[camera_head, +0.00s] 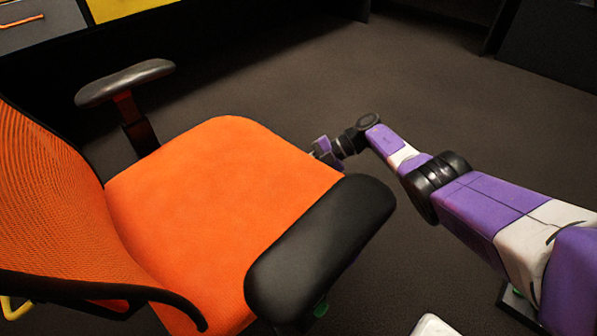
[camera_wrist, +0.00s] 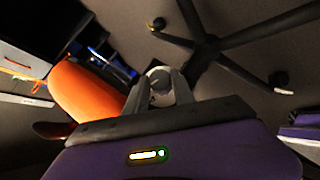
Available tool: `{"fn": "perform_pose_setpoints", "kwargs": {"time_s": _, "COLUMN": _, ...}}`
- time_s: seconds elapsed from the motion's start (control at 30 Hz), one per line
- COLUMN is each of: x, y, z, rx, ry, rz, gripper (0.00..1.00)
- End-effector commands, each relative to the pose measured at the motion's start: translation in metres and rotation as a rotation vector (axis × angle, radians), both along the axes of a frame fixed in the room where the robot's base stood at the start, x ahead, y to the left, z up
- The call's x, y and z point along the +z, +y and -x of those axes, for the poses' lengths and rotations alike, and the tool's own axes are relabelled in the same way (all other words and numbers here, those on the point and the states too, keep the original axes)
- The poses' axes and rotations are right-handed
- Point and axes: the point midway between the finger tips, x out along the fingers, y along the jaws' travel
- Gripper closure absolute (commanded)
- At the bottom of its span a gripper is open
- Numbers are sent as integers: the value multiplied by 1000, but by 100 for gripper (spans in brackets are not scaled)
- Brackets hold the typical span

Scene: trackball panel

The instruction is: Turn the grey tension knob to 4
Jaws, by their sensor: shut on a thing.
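The grey tension knob (camera_wrist: 158,76) shows in the wrist view as a small round grey thing between the two fingers of my gripper (camera_wrist: 159,88). The fingers are shut on it from both sides. No numbers or pointer on the knob can be made out. In the head view my gripper (camera_head: 324,151) is at the far right edge of the orange chair seat (camera_head: 215,190). Its fingertips are partly hidden by the seat there, and the knob is not visible in that view.
The chair's black right armrest (camera_head: 320,250) stands close to my arm. Another armrest (camera_head: 125,82) is at the far left. The wheeled chair base (camera_wrist: 208,45) spreads beside the gripper in the wrist view. Dark floor (camera_head: 300,75) is clear beyond the seat.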

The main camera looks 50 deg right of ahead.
Motion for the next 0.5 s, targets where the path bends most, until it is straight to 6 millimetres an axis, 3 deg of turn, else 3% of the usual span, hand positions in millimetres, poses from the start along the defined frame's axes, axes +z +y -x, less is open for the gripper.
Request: {"fn": "perform_pose_setpoints", "kwargs": {"time_s": 0.5, "x": -6, "y": -1, "z": 4, "rx": -2, "ry": -308, "rz": -11, "gripper": 100}}
